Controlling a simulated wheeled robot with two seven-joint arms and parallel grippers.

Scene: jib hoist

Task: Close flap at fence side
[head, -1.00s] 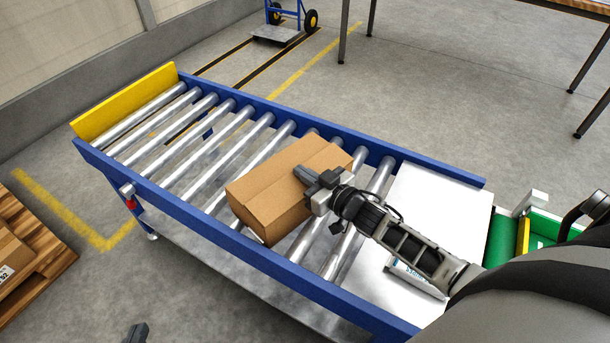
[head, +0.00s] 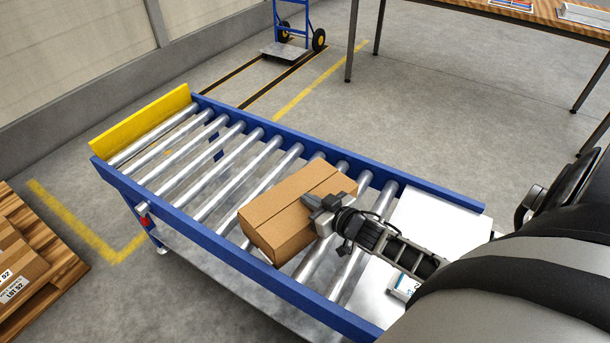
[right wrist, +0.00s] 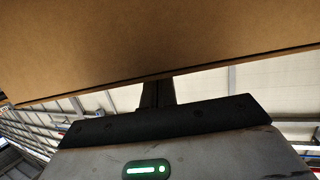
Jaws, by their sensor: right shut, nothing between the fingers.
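A brown cardboard box (head: 283,208) sits on the conveyor rollers. Its top looks flat, with a seam running across it; I cannot tell whether any flap stands slightly raised on the side behind my gripper. My right gripper (head: 309,201) is shut and empty, its fingertips at the right part of the box top. I cannot tell whether they touch it. In the right wrist view the cardboard (right wrist: 160,40) fills the upper part, and the dark shut fingers (right wrist: 157,92) reach its lower edge. My left gripper is out of view.
The roller conveyor has blue side rails (head: 225,247) and a yellow end board (head: 140,120). Bare rollers (head: 190,160) lie left of the box. A metal plate (head: 440,219) lies to the right. A pallet with cartons (head: 18,265) stands at lower left, a hand truck (head: 290,45) behind.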

